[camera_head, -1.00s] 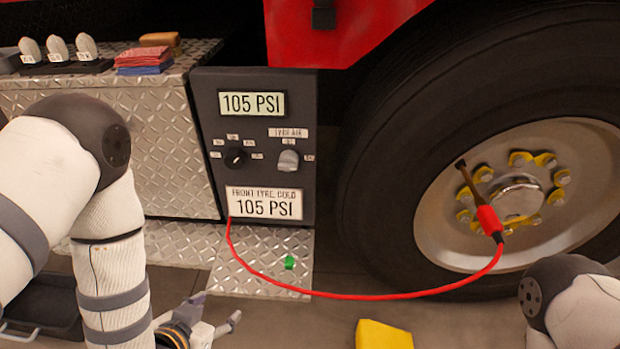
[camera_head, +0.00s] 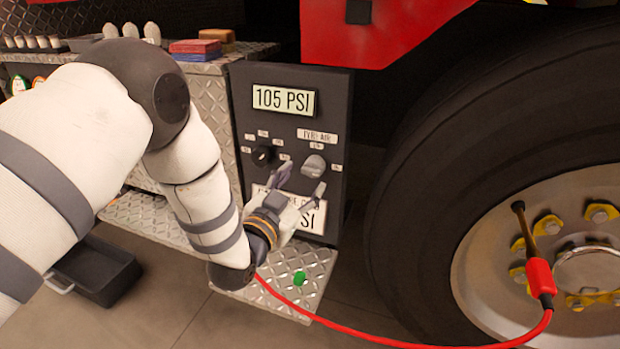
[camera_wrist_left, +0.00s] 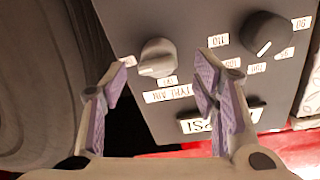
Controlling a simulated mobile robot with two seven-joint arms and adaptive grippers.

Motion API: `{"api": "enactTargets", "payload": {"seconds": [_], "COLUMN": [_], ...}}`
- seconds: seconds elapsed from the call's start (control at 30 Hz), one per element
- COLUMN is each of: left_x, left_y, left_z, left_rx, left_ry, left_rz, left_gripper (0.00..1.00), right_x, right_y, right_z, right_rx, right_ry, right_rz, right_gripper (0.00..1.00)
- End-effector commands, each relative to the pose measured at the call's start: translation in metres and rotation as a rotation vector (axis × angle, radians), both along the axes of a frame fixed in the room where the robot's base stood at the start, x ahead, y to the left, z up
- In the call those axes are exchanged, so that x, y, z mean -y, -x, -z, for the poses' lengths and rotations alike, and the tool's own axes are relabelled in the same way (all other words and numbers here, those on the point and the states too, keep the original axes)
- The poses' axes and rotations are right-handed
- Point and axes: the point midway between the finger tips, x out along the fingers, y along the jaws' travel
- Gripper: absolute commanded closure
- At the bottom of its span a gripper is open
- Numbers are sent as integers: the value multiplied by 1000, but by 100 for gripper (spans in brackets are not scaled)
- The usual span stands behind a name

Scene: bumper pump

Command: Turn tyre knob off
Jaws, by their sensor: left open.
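The tyre air knob (camera_head: 314,166) is a light grey dial on the dark control panel (camera_head: 335,110), under the "TYRE AIR" label. In the left wrist view the knob (camera_wrist_left: 157,58) appears between my spread fingertips, with its raised grip slightly tilted. My left gripper (camera_head: 301,182) is open and empty, in front of the panel and slightly below the knob. In the left wrist view the gripper (camera_wrist_left: 165,62) shows both purple-grey pads; I cannot tell whether they touch the knob. The display (camera_head: 284,101) reads 105 PSI. My right gripper is out of view.
A black selector knob (camera_head: 262,155) sits left of the tyre knob. A red hose (camera_head: 380,338) runs from below the panel to a red connector (camera_head: 540,280) at the large wheel (camera_head: 430,170). A green piece (camera_head: 300,278) lies on the step. A black tray (camera_head: 100,272) stands on the floor.

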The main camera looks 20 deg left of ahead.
Motion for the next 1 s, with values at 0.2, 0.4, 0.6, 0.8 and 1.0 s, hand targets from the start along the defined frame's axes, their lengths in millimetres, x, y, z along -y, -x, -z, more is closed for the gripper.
{"api": "enactTargets", "payload": {"seconds": [0.2, 0.4, 0.6, 0.8, 1.0], "left_x": [3, 4, 4, 3, 3], "left_y": [-35, -41, -40, -40, -40], "left_z": [2, 1, 1, 1, 0], "left_rx": [-1, -2, -3, -3, -3], "left_ry": [0, 0, 0, 0, 19], "left_rz": [0, -1, -1, -2, -3], "left_gripper": [46, 46, 64, 91, 91], "right_x": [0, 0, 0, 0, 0], "right_y": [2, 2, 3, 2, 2], "right_z": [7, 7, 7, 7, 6], "right_rx": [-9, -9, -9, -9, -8], "right_ry": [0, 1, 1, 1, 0], "right_rz": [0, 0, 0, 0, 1], "right_gripper": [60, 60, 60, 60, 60]}}
